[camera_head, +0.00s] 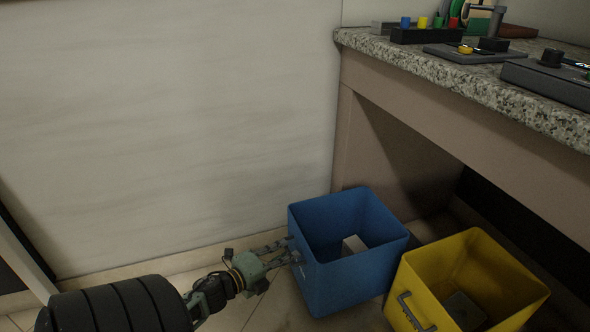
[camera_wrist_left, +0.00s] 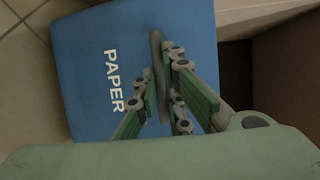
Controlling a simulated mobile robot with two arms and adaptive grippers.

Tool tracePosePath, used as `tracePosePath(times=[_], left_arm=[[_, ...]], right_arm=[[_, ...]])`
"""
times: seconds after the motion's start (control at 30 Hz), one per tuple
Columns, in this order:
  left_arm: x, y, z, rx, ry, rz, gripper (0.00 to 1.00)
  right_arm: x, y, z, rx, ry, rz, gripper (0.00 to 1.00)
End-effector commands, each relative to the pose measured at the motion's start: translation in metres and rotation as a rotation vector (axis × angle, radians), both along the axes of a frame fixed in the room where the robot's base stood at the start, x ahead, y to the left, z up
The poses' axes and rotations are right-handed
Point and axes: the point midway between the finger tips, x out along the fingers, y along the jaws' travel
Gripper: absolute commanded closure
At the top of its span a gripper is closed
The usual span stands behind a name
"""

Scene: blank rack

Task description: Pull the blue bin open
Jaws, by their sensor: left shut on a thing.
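The blue bin (camera_head: 352,275) stands on the tiled floor in the head view, open at the top, with a pale grey block inside. In the left wrist view the bin's front (camera_wrist_left: 85,60) fills the middle, with the white word PAPER and a grey handle (camera_wrist_left: 157,55). My left gripper (camera_head: 287,252) reaches the bin's left side in the head view. In the left wrist view its fingers (camera_wrist_left: 165,80) are closed around the handle. My right gripper is in neither view.
A yellow bin (camera_head: 480,262) with a grey handle stands close to the right of the blue one. A granite counter (camera_head: 500,95) with tools on it overhangs at the right. A pale wall (camera_head: 170,120) stands behind. Tiled floor is free at the lower middle.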

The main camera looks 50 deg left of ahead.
Motion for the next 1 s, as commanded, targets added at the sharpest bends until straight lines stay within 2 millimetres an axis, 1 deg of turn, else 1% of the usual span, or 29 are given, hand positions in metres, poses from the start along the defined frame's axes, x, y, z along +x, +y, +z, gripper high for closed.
tracePosePath(times=[0.1, 0.43, 0.47, 0.6, 0.67, 0.9, 1.0], left_arm=[[-0.0034, -0.0005, -0.0007, -0.006, 0.000, -0.002, 1.00], [-0.0037, -0.0004, -0.0011, -0.005, 0.000, -0.002, 1.00], [-0.0037, -0.0004, -0.0011, -0.006, 0.000, -0.003, 0.89], [-0.0034, 0.0001, -0.0009, -0.004, 0.000, -0.002, 0.76], [-0.0034, 0.0003, -0.0007, -0.003, 0.000, -0.001, 0.72], [-0.0031, 0.0008, -0.0003, -0.001, 0.000, -0.001, 0.72], [-0.0061, 0.0010, -0.0001, -0.001, 0.000, -0.001, 0.72]], right_arm=[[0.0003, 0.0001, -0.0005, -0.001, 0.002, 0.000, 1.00], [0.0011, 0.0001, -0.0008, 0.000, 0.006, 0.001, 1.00], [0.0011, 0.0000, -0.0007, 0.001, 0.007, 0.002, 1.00], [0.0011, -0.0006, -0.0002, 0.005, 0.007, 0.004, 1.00], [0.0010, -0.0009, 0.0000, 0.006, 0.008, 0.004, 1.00], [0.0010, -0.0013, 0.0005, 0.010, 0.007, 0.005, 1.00], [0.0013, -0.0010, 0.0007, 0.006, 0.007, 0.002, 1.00]])
